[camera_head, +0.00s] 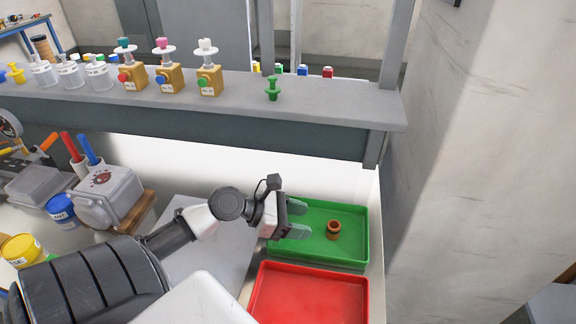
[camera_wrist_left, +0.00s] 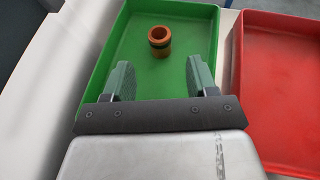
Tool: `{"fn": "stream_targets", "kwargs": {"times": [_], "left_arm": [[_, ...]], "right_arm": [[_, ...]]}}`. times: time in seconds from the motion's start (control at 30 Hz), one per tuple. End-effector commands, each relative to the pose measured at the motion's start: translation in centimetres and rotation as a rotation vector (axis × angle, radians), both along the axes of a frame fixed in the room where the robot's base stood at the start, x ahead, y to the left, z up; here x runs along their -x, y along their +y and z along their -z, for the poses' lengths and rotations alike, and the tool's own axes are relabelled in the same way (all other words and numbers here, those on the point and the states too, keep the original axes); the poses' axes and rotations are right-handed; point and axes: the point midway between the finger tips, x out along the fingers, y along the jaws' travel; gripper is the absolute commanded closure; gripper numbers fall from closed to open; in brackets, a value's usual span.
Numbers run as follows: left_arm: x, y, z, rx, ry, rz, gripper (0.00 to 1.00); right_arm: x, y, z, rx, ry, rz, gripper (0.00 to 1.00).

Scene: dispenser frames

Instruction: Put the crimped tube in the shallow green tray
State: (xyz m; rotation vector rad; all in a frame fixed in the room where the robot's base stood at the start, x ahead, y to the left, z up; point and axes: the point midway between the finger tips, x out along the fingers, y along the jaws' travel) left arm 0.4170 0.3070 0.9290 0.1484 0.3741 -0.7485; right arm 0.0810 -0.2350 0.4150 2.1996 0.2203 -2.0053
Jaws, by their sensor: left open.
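The crimped tube (camera_head: 334,230) is a short brown-orange cylinder with a dark band around it. It stands upright on the floor of the shallow green tray (camera_head: 360,252). My left gripper (camera_head: 302,218) is open and empty over the left part of the green tray, apart from the tube. In the left wrist view, the tube (camera_wrist_left: 159,41) is beyond the two green fingertips (camera_wrist_left: 160,75), with the green tray (camera_wrist_left: 205,12) around it. My right gripper is not in view.
A red tray (camera_head: 310,295) lies in front of the green one and also shows in the left wrist view (camera_wrist_left: 280,80). A grey shelf (camera_head: 330,108) with dispensers and a green piece (camera_head: 273,89) runs behind. A white wall (camera_head: 470,150) stands at the right.

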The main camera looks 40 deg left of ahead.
Motion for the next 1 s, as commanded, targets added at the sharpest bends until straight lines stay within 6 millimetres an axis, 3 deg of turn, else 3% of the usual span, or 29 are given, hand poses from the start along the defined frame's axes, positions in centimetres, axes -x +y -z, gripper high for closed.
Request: {"fn": "stream_targets", "kwargs": {"times": [0.3,1.0], "left_arm": [[2.0,1.9,-1.1,0.0,0.0,0.001,0.42],[2.0,1.9,-1.2,0.0,0.0,0.0,0.42]], "right_arm": [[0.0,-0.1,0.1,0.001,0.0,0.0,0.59],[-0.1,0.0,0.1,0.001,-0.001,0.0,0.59]]}}
